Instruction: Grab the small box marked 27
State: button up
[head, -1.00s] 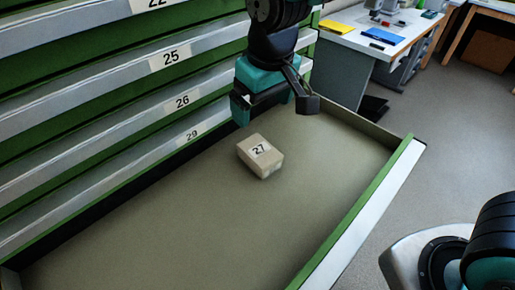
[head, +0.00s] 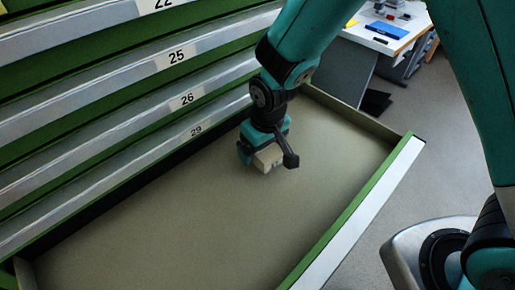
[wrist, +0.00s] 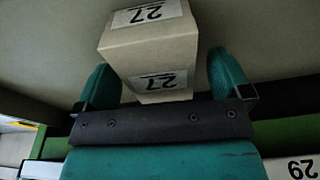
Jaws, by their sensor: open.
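The small box marked 27 (head: 267,158) is a beige carton lying in the open drawer (head: 180,210). In the head view my gripper hides part of it. In the wrist view the box (wrist: 150,52) shows the label 27 on two faces, and its near end lies between the two fingers. My gripper (head: 268,160) is low over the drawer floor, around the box. In the wrist view my gripper (wrist: 165,80) is open, with a gap seen beside the box on each side.
The drawer's front wall (head: 360,215) stands to the right. The drawer floor left of the box is bare. A white table (head: 385,35) stands beyond.

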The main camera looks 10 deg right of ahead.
jog(key=shift+f, duration=0.1)
jog(key=shift+c, duration=0.3)
jog(key=c, duration=1)
